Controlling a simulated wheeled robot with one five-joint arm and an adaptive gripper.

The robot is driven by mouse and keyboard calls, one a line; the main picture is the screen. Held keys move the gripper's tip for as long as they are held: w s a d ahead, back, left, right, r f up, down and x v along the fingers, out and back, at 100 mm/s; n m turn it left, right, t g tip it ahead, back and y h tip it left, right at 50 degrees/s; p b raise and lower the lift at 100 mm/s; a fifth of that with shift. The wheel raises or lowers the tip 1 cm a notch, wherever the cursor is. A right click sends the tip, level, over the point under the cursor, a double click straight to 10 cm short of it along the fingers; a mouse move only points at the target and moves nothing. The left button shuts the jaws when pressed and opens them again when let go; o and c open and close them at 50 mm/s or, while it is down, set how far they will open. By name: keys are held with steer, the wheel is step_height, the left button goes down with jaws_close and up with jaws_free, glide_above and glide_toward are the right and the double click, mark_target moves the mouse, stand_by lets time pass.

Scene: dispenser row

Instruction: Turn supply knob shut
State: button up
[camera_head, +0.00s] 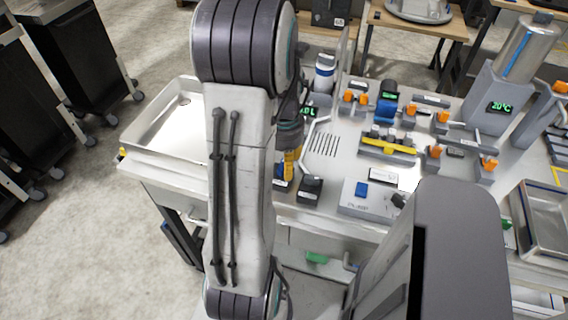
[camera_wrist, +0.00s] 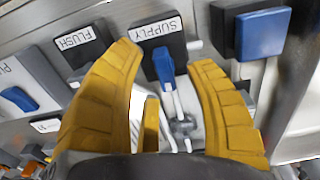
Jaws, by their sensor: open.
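In the wrist view the supply knob (camera_wrist: 164,66) is a blue lever on a black block labelled SUPPLY (camera_wrist: 158,32), its label upside down to me. My gripper (camera_wrist: 166,62) is open, with one yellow finger on each side of the blue knob. There appears to be a gap on both sides, though contact is hard to judge. In the head view my gripper (camera_head: 290,163) shows only partly beside my arm, which hides most of the supply knob area.
A black block labelled FLUSH (camera_wrist: 80,44) stands close beside the left finger in the wrist view. A black block with a blue square (camera_wrist: 262,34) is at the upper right. In the head view, a pump box (camera_head: 352,206) is to the right and a sink (camera_head: 180,105) to the left.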

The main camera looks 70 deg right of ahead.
steer(key=shift+f, duration=0.5)
jaws_close()
stand_by(0.3)
